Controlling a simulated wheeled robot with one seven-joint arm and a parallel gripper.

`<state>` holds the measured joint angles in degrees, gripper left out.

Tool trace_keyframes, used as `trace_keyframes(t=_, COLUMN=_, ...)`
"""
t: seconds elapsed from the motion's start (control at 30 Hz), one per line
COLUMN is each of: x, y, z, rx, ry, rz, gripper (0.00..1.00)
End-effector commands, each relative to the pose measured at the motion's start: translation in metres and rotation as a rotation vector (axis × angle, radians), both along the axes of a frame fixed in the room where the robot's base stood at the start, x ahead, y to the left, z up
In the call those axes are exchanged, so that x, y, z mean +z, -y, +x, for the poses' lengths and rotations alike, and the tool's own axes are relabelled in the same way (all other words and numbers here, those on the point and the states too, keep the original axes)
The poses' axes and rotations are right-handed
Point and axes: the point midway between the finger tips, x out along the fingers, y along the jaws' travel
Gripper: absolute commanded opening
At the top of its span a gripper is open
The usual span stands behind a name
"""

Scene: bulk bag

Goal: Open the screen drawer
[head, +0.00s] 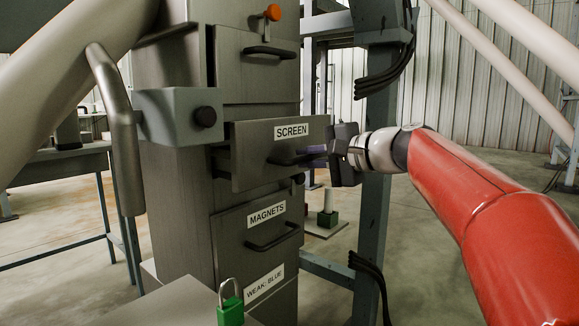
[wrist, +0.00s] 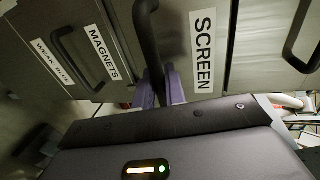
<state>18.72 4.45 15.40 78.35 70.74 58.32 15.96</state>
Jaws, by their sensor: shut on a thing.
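The screen drawer (head: 250,160) is a dark grey metal front with a white SCREEN label, in the middle of the cabinet. It stands out from the cabinet face, with a gap and its side showing at the left. Its black bar handle (head: 290,160) sits below the label. My gripper (head: 312,152) comes from the right with its purple fingers shut on this handle. In the wrist view the fingers (wrist: 160,90) close around the lower end of the handle (wrist: 147,35), beside the SCREEN label (wrist: 203,50). The exact finger contact is partly hidden.
The MAGNETS drawer (head: 262,235) is below and looks shut. An upper drawer (head: 255,60) with a black handle is above, near an orange knob (head: 273,12). A grey block with a black knob (head: 205,116) is at the left. A green padlock (head: 230,310) and a blue-grey post (head: 372,230) stand nearby.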

Motion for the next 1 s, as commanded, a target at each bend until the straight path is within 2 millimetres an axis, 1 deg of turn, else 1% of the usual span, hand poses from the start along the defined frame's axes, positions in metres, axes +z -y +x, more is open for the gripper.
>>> trace_keyframes(t=0.03, x=-0.006, y=0.012, z=-0.008, rx=-0.006, ry=0.002, rz=-0.001, gripper=0.00)
trace_keyframes(t=0.2, x=-0.004, y=0.045, z=-0.034, rx=-0.005, ry=0.000, rz=-0.001, gripper=0.00)
trace_keyframes(t=0.4, x=-0.002, y=0.077, z=-0.059, rx=-0.003, ry=-0.002, rz=-0.001, gripper=0.00)
trace_keyframes(t=0.5, x=-0.002, y=0.089, z=-0.068, rx=-0.003, ry=-0.002, rz=-0.001, gripper=0.00)
trace_keyframes(t=0.7, x=-0.001, y=0.102, z=-0.080, rx=0.000, ry=-0.003, rz=-0.001, gripper=0.00)
trace_keyframes(t=1.0, x=-0.001, y=0.107, z=-0.083, rx=0.000, ry=-0.003, rz=0.000, gripper=0.00)
